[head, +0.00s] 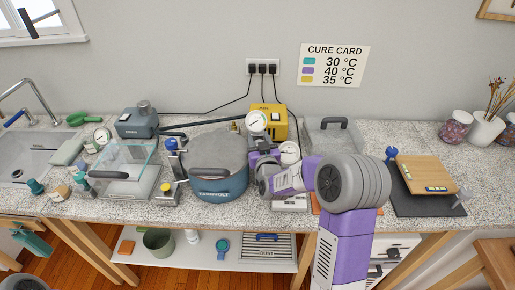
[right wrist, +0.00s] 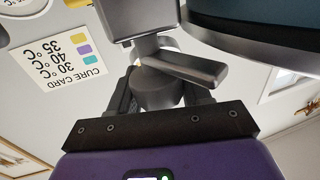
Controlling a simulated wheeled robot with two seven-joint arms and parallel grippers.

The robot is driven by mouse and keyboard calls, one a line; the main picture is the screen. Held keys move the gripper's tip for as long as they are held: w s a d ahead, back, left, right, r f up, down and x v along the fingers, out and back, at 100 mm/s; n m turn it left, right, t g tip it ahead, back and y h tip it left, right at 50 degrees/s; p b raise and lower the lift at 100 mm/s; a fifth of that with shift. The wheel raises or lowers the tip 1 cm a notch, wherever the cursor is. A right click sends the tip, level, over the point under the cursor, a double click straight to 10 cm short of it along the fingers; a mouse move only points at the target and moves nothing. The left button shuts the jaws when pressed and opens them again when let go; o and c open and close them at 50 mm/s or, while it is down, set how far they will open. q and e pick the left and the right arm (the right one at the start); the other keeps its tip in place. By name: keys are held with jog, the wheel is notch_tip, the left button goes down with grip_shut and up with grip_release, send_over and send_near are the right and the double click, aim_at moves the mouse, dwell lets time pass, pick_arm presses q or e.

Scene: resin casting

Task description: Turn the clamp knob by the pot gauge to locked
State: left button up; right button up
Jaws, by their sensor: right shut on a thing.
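The blue pot (head: 220,185) with a grey lid stands on the counter, left of my right arm. A round white gauge (head: 257,121) shows above the pot's right rim. My right gripper (head: 257,152) is at the pot's right side, below this gauge. In the right wrist view, the gripper (right wrist: 158,97) is shut on the dark grey clamp knob (right wrist: 155,86), one finger on each side of its round body. The knob's flat lever (right wrist: 180,66) slants across above the fingers. The knob is hidden behind my gripper in the head view.
A second white gauge (head: 290,152) is close to my right wrist. A yellow box (head: 270,118) stands behind the pot, and a clear box (head: 334,138) is behind my right arm. A blue-topped post (head: 172,160) and a clear case (head: 125,172) stand to the left.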

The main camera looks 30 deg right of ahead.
jog(key=m+g+h, duration=0.1)
jog(key=m+h, duration=0.1)
jog(key=h, duration=0.1)
jog(key=shift+m+g+h, duration=0.3)
jog(key=shift+g, duration=0.1)
jog(key=shift+s+d+m+g+h, duration=0.1)
jog(key=shift+d+m+g+h, duration=0.05)
jog(key=shift+m+g+h, duration=0.7)
jog(key=shift+s+d+m+g+h, duration=0.15)
jog(key=shift+m+g+h, duration=0.45)
jog(key=shift+h, duration=0.45)
jog(key=o, duration=1)
jog(key=shift+c, duration=0.2)
jog(key=v, duration=0.7)
jog(key=shift+a+p, duration=0.2)
jog(key=shift+p, duration=0.2)
jog(key=shift+s, duration=0.1)
